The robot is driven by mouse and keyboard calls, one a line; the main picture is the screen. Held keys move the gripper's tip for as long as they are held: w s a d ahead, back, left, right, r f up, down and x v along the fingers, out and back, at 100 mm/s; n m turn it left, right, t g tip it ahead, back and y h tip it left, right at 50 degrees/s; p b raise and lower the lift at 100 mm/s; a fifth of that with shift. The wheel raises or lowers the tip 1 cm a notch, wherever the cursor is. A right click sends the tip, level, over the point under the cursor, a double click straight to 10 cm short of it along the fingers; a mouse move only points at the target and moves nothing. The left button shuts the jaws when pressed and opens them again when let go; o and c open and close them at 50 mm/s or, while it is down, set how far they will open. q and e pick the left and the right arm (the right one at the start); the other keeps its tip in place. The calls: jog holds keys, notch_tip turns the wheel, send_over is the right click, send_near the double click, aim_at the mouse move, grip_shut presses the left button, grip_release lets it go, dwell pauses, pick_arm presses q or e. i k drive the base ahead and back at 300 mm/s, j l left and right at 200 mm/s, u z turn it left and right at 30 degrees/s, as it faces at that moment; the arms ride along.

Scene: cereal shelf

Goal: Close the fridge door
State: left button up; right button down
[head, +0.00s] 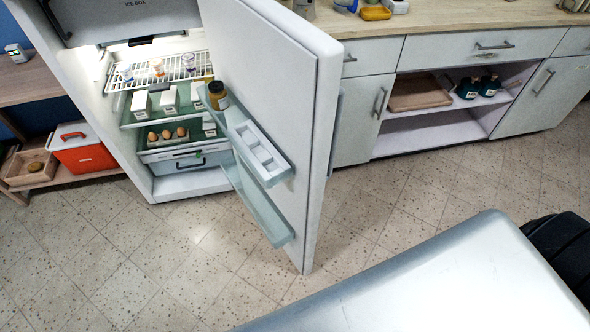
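The white fridge (72,78) stands at the upper left, with its lit interior showing. Its door (300,75) is swung wide open, hinged on the right side and sticking out toward me. The inner face of the door carries shelves (262,205), with a jar (217,95) in the upper one. Inside the fridge are a wire rack (160,72) with small cups, white cartons (168,97), eggs (166,134) and a drawer (188,162). A handle partly shows at the door's outer right side. Neither of my grippers shows.
A counter (450,16) with cabinets runs along the back right, with an open cubby holding a wooden tray (418,93) and dark bottles (478,86). A red cooler (82,148) sits on a low shelf at left. Tiled floor (150,255) before the fridge is clear.

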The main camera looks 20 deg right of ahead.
aim_at(280, 73)
jog(key=l+u, duration=0.25)
jog(key=l, duration=0.4)
jog(key=l+u, duration=0.3)
jog(key=l, duration=0.3)
jog(key=k+l+u, duration=0.1)
jog(key=l+u, duration=0.15)
jog(key=l, duration=0.4)
jog(key=i+l+u, duration=0.1)
jog(key=l, duration=0.25)
jog(key=i+l+u, duration=0.25)
jog(key=i+l, duration=0.15)
jog(key=l, duration=0.35)
jog(key=k+l+u, duration=0.45)
jog(key=l, duration=0.25)
jog(key=k+l+u, duration=0.5)
jog(key=l, duration=0.15)
